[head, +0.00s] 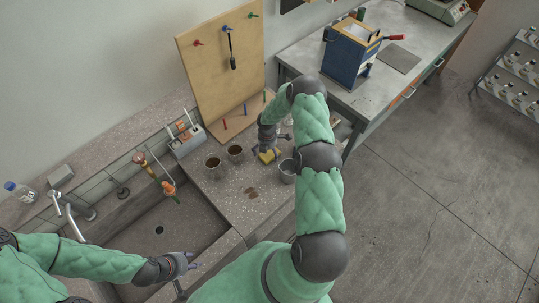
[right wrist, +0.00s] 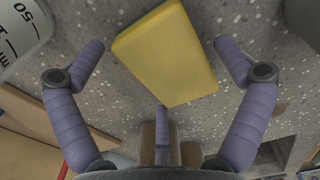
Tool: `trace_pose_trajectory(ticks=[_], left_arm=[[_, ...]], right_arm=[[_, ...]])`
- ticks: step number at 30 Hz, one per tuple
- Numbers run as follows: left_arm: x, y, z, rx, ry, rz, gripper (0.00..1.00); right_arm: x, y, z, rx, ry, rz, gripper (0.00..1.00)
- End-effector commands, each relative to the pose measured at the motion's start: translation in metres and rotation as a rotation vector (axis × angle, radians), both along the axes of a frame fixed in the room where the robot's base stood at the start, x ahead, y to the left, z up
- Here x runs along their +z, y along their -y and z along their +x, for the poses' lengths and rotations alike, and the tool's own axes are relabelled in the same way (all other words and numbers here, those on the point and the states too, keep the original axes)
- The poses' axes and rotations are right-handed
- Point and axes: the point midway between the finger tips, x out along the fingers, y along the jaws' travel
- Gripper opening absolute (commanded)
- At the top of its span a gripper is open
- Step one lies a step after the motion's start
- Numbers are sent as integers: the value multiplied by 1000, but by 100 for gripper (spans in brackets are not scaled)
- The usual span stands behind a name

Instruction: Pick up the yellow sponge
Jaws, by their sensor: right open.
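The yellow sponge (head: 269,156) lies on the speckled concrete bench, below my right gripper (head: 265,144). In the right wrist view the sponge (right wrist: 165,55) lies tilted across the middle. My right gripper (right wrist: 160,48) is open, with one finger to each side of the sponge and clear gaps between. A third finger points at the sponge's near edge. My left gripper (head: 187,262) is over the sink's front edge, away from the sponge; its fingers are too small to tell open from shut.
Two brown-filled pots (head: 213,163) stand left of the sponge, and a grey cup (head: 287,176) to its right. A marked beaker (right wrist: 22,30) shows close by at the wrist view's top left. A pegboard (head: 222,70) stands behind. The sink (head: 165,228) is at left.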

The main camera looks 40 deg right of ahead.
Motion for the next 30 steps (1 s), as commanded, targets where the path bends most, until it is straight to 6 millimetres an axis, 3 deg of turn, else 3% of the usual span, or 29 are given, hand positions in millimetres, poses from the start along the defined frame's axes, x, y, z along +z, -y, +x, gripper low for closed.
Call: trace_pose_trajectory(ticks=[1,3,5,20,30], left_arm=[[0,0,0,0,0,0,40],[0,0,0,0,0,0,40],[0,0,0,0,0,0,40],[-1,0,0,0,0,0,40],[-5,0,0,0,0,0,40]], right_arm=[[0,0,0,0,0,0,92],[0,0,0,0,-1,0,73],[0,0,0,0,-1,0,65],[4,0,0,1,-1,0,64],[38,-2,-5,1,-1,0,64]])
